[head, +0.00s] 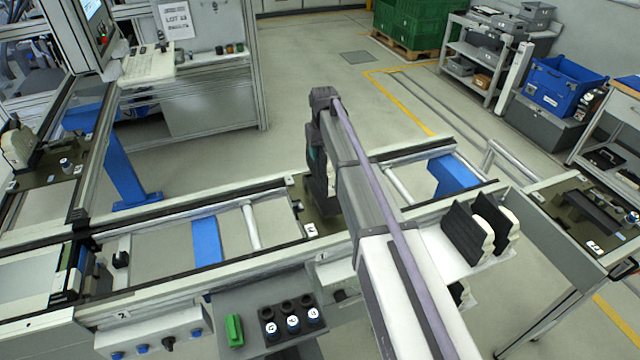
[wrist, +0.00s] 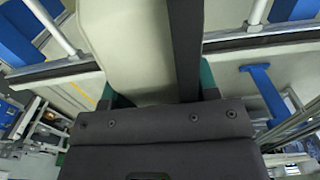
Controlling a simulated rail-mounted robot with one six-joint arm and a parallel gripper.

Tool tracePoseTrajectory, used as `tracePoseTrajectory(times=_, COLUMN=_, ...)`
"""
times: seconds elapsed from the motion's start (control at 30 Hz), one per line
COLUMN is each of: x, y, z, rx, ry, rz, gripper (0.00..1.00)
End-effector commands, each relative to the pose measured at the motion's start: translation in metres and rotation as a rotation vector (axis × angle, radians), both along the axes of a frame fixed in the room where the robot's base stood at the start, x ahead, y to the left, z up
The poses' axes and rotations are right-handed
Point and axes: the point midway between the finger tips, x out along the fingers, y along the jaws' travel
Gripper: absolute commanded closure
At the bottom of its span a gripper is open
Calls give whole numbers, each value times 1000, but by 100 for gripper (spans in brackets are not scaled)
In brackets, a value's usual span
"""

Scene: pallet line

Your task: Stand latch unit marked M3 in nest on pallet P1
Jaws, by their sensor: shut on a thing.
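My gripper (head: 320,172) hangs from the arm over the middle of the conveyor, partly hidden behind my arm. In the wrist view my gripper (wrist: 162,92) has teal fingers shut on a latch unit (wrist: 140,50), a cream body with a dark strip along it. No M3 mark shows on it. In the head view the unit is mostly hidden, so I cannot tell whether it touches the pallet. A dark olive pallet (head: 322,222) lies on the conveyor under the gripper, with a small white label too small to read surely. Its nest is hidden.
Two black-and-cream latch units (head: 484,228) stand on a white shelf (head: 440,258) at right; another shows lower. A pallet with parts (head: 590,222) lies far right, and another pallet (head: 42,178) bears a cream unit at left.

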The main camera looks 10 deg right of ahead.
Motion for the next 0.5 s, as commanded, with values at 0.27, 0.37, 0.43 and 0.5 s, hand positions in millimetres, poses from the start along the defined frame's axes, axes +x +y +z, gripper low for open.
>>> tracePoseTrajectory(times=0.27, x=0, y=0, z=-34, rx=0, ry=0, rz=1, gripper=95)
tracePoseTrajectory(times=0.37, x=0, y=0, z=-56, rx=0, ry=0, rz=1, gripper=95)
tracePoseTrajectory(times=0.43, x=0, y=0, z=-67, rx=0, ry=0, rz=1, gripper=95)
tracePoseTrajectory(times=0.5, x=0, y=0, z=-67, rx=0, ry=0, rz=1, gripper=95)
